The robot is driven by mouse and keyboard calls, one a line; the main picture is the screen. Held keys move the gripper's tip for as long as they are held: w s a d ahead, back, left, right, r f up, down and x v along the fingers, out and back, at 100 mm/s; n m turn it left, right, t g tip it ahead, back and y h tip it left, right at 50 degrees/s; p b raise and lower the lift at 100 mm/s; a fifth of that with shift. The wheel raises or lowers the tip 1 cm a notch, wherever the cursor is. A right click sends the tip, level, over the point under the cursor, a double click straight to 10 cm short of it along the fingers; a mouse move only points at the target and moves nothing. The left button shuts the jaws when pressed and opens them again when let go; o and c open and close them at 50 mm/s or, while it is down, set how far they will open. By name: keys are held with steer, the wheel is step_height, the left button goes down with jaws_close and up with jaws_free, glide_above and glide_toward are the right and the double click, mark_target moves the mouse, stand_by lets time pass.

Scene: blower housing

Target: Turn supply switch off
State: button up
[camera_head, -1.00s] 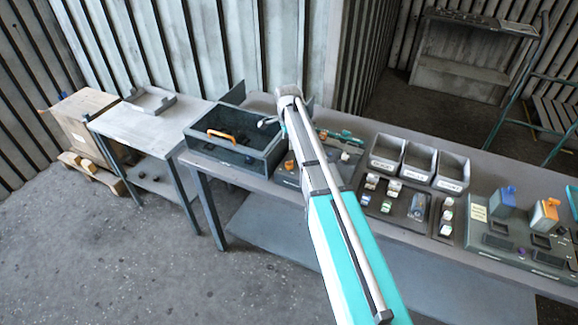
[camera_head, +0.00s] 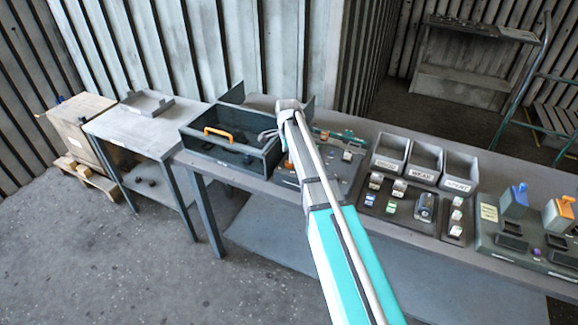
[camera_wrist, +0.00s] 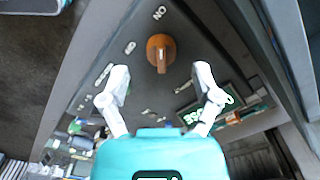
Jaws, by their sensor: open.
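The supply switch appears to be an orange rotary knob (camera_wrist: 160,52) on a dark grey panel (camera_wrist: 146,100) in the wrist view. An ON label (camera_wrist: 160,12) is beside it, and another small label lies to its left, too small to read surely. The knob's bar runs roughly along the line toward ON. My gripper (camera_wrist: 162,84) is open, its two white fingers apart and empty. In the picture the knob is just beyond and between the fingertips; I see no contact. In the head view my arm hides most of the panel.
A side table (camera_head: 130,128) stands left.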

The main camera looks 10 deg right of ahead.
steer(key=shift+f+b, duration=1.45)
steer(key=shift+f, duration=0.3)
